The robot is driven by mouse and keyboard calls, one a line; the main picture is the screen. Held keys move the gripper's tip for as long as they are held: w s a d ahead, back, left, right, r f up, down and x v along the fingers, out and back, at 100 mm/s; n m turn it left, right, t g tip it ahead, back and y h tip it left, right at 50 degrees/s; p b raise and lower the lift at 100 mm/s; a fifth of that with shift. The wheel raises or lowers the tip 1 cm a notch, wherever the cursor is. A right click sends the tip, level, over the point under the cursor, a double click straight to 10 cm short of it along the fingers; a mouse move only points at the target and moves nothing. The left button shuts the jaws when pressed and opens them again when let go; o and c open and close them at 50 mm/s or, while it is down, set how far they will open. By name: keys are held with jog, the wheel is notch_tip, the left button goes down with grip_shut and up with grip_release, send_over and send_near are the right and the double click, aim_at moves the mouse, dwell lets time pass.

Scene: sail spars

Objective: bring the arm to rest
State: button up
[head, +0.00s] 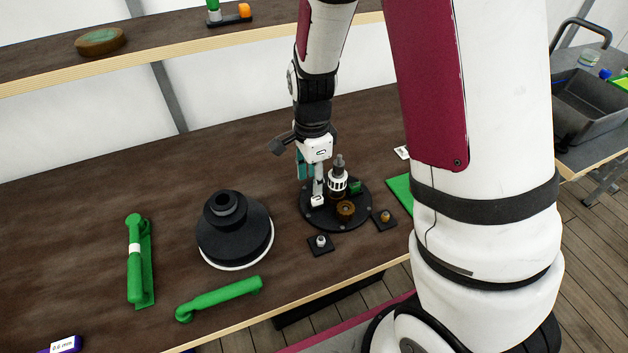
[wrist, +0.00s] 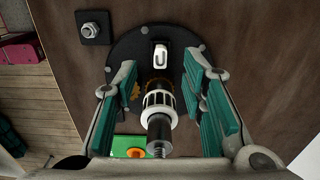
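My gripper (head: 309,178) is low over a round black base plate (head: 355,216) on the brown bench. In the wrist view, my gripper (wrist: 163,88) is open, with a teal-padded finger on each side. A black-and-white ribbed spindle (wrist: 159,103) shows between the fingers, with a visible gap on both sides. In the head view this spindle (head: 338,180) stands upright on the plate, just right of the gripper. The fingertips are partly hidden in the head view.
A black stepped cone (head: 232,228) with a white rim and green handles (head: 134,262) (head: 220,298) are left of the plate. A brass gear (head: 346,210) sits on it. Small black pads with nuts (head: 321,244) are near the front edge. A shelf (head: 160,60) runs behind; a grey bin (head: 590,105) is right.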

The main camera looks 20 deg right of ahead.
dwell(0.4)
jog(key=shift+r, duration=0.3)
jog(key=s+r+n+t, duration=0.15)
jog(key=r+n, duration=0.25)
jog(key=r, duration=0.4)
jog(key=s+r+n+t, duration=0.1)
jog(key=s+r+n, duration=0.25)
jog(key=r, duration=0.35)
jog(key=s+r+n+t, duration=0.3)
jog(key=s+r+n, duration=0.7)
jog(key=s+r, duration=0.1)
jog(key=shift+s, duration=0.65)
